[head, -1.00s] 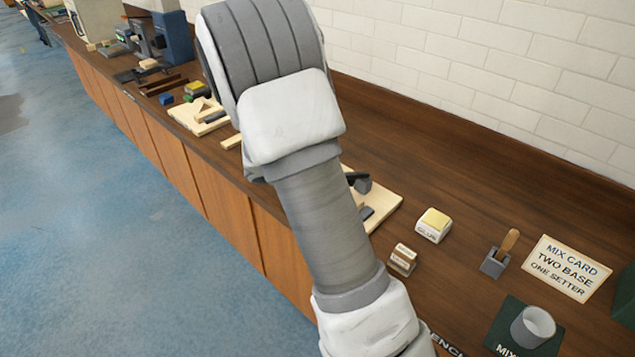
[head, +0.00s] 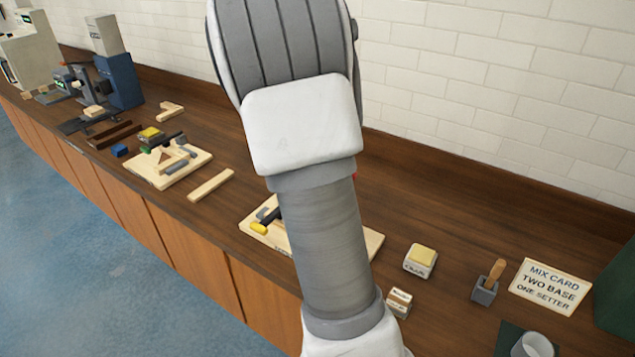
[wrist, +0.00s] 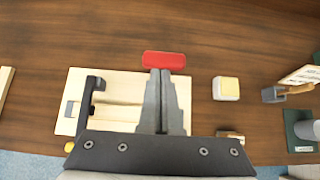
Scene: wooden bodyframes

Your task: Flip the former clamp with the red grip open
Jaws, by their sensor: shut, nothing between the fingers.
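The red grip (wrist: 164,60) of a clamp lies crosswise at the back edge of a pale wooden board (wrist: 125,78) in the wrist view. Only a sliver of red shows beside my arm in the head view (head: 355,176). My gripper (wrist: 161,72) is shut and empty, its fingertips just in front of the red grip in the picture; I cannot tell whether they touch. The fingers hide the rest of that clamp. A second, black clamp (wrist: 88,100) with a yellow grip (head: 258,229) is on the board's left side. My arm covers the board's middle in the head view.
A glue box with a yellow top (head: 421,258), a small labelled block (head: 398,302), a brush holder (head: 485,291) and a mix card (head: 549,286) stand to the right. A loose wooden strip (head: 211,185) and another fixture board (head: 180,176) lie left. The bench behind is clear.

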